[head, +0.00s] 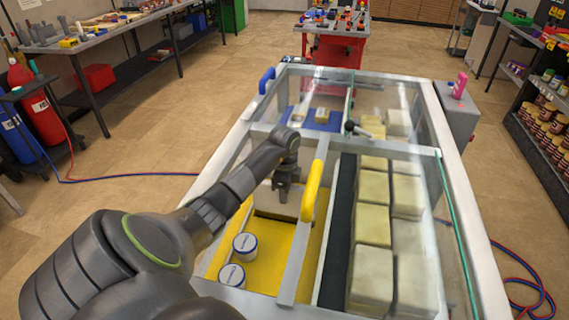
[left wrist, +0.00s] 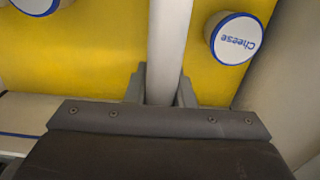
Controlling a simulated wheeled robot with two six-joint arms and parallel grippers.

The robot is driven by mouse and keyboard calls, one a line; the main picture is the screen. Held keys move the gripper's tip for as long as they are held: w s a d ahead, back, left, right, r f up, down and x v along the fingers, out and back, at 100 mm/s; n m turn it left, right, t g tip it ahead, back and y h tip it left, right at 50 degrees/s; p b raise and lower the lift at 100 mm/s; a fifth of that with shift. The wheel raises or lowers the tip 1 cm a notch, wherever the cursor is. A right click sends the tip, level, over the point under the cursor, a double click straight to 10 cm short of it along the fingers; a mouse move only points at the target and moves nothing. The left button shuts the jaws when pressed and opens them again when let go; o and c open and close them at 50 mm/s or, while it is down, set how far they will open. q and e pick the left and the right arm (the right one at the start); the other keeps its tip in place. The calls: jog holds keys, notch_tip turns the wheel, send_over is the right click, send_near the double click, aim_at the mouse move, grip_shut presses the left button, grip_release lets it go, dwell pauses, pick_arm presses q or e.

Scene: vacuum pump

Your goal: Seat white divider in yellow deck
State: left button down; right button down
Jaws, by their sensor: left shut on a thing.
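The white divider (head: 268,199) is an upright pale panel over the far part of the yellow deck (head: 272,262) in the head view. My left gripper (head: 283,194) is shut on its upper edge. In the left wrist view the divider (left wrist: 169,45) is a pale strip seen edge-on between the two fingers, with the yellow deck (left wrist: 80,55) on both sides. I cannot tell whether its lower edge touches the deck. My right gripper is not in view.
Two white tubs with blue rims (head: 245,245) (head: 231,275) stand on the near part of the deck. A yellow handle (head: 312,190) rises on the frame just right of my gripper. Several pale blocks (head: 372,230) fill the right bay. Glass covers the far bays.

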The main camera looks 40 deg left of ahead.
aim_at(286, 215)
pick_arm(q)
jog(key=shift+f+b, duration=0.35)
jog(key=shift+f, duration=0.4)
jog(key=shift+p, duration=0.35)
dwell(1.0)
jog(key=shift+f+b, duration=0.3)
jog(key=shift+f, duration=0.05)
jog(key=shift+f+b, duration=0.9)
jog(key=shift+f, duration=0.35)
jog(key=shift+d+f, duration=0.15)
jog(key=shift+f, duration=0.15)
jog(key=shift+d+f+b, duration=0.2)
jog(key=shift+f+b, duration=0.05)
jog(key=shift+b, duration=0.15)
jog(key=shift+s, duration=0.1)
